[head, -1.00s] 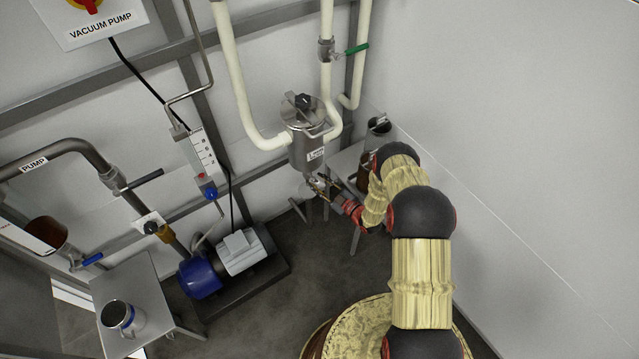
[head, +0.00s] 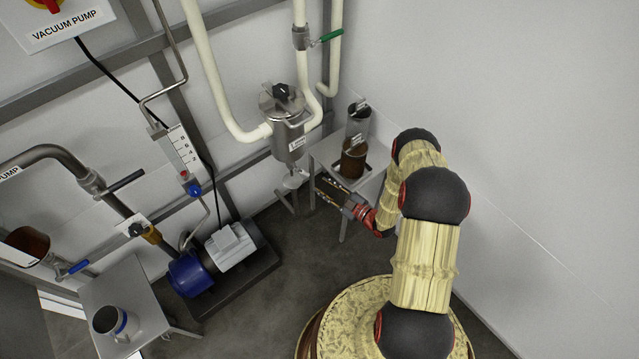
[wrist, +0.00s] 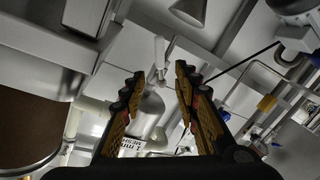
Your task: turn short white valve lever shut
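The steel tank (head: 289,140) hangs on the wall pipework, with a small pale outlet (head: 293,180) under it. In the wrist view, a short white lever (wrist: 160,50) shows ahead of my fingertips, by the tank's rounded body (wrist: 150,112). In the head view the lever is too small to make out clearly. My gripper (head: 318,187) is just right of the outlet, its two fingers apart. The wrist view also shows my gripper (wrist: 160,76) open, with nothing held between the fingers. The lever looks clear of both fingers; its exact distance is hard to tell.
A small steel table (head: 372,183) with a jar of brown contents (head: 353,160) stands right behind my gripper. The jar's dark side (wrist: 28,125) fills the wrist view's left. The blue pump motor (head: 190,275) is at lower left. Open floor lies below my gripper.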

